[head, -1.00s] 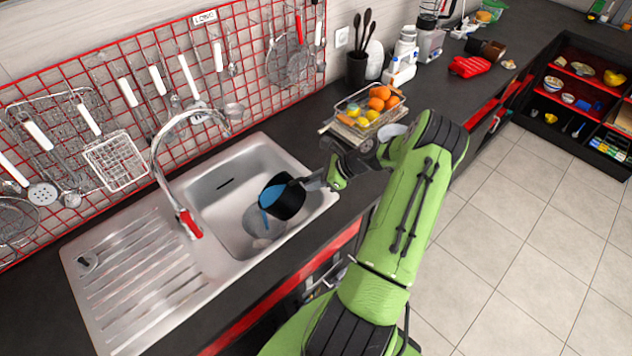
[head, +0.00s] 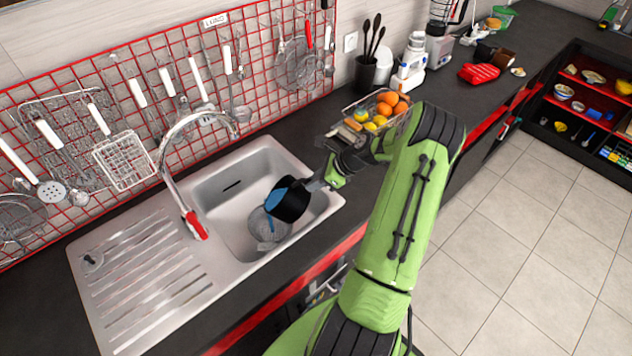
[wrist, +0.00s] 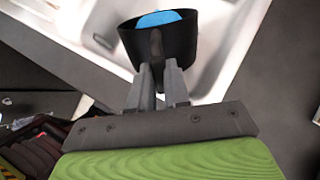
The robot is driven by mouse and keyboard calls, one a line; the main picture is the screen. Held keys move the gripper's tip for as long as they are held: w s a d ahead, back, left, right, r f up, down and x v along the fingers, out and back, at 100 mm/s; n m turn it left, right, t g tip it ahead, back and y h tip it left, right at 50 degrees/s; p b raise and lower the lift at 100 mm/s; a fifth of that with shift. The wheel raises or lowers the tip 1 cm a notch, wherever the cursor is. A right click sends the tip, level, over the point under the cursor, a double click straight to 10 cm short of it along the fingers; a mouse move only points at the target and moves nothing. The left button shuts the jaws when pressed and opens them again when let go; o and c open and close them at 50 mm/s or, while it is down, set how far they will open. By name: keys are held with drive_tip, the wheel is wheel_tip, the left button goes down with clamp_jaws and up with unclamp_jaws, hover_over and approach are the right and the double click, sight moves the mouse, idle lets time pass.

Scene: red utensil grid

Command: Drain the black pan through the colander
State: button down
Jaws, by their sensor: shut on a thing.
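The black pan (head: 290,201) is tilted over the sink basin, its mouth facing left, with blue liquid showing at the opening. My gripper (head: 318,183) is shut on the pan's handle, to the right of the pan. In the wrist view the pan (wrist: 158,42) is ahead of the fingers (wrist: 157,82), and blue shows inside its rim. The colander (head: 258,226) is a see-through mesh bowl in the basin, below and left of the pan, partly hidden by it.
The steel sink (head: 225,195) has a tall faucet (head: 172,165) with a red handle at its left and a drainboard (head: 140,285). A basket of fruit (head: 385,106) stands behind my wrist. A red grid (head: 130,100) of hanging utensils lines the wall.

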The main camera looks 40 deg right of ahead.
drive_tip(key=shift+w+r, duration=0.1)
drive_tip(key=shift+w+a+r+g+h, duration=0.3)
drive_tip(key=shift+w+a+r+g, duration=0.2)
drive_tip(key=shift+w, duration=0.25)
drive_tip(key=shift+w+a+r+g+h, duration=0.4)
drive_tip(key=shift+w+a+r+g, duration=0.15)
drive_tip(key=shift+w, duration=0.25)
drive_tip(key=shift+w+a+r+g+h, duration=0.4)
drive_tip(key=shift+w+a+r+g, duration=0.25)
drive_tip(key=shift+w, duration=0.25)
drive_tip(key=shift+w+a+r+g+h, duration=0.2)
drive_tip(key=shift+w+a+r+g, duration=0.1)
drive_tip(key=shift+w, duration=0.2)
drive_tip(key=shift+w+a+r+g+h, duration=0.2)
drive_tip(key=shift+w+a+r, duration=0.1)
drive_tip(key=shift+w, duration=0.2)
